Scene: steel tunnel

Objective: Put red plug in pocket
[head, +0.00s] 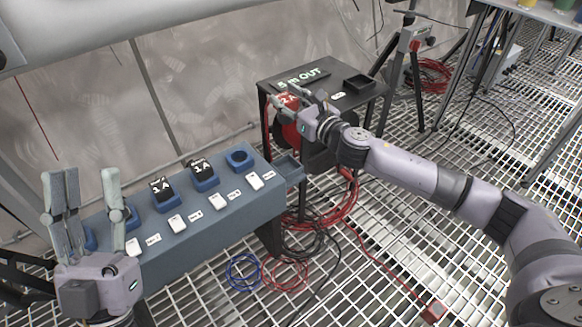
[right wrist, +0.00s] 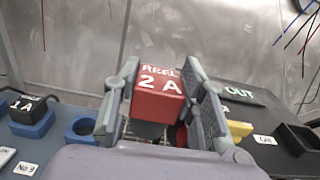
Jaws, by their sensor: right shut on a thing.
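The red plug (right wrist: 160,100), a red block marked "REEL 2 A", sits between the fingers of my right gripper (right wrist: 161,80), which is shut on it. In the head view the red plug (head: 287,99) is partly hidden by that gripper (head: 300,102), held near the left front edge of the black stand. My left gripper (head: 86,190) is open and empty over the left end of the blue bench. Possible pockets are the empty round blue holder (head: 240,158), the blue tray (head: 289,168) at the bench's right end, and the open black tray (head: 358,83). I cannot tell which one is meant.
The blue bench (head: 200,235) carries black "1 A" plugs (head: 162,190) in blue holders and white labels. The black stand (head: 320,90) has an "OUT" plate (head: 302,77). Red cables and coils lie on the grated floor (head: 350,270). A tripod (head: 410,55) stands behind.

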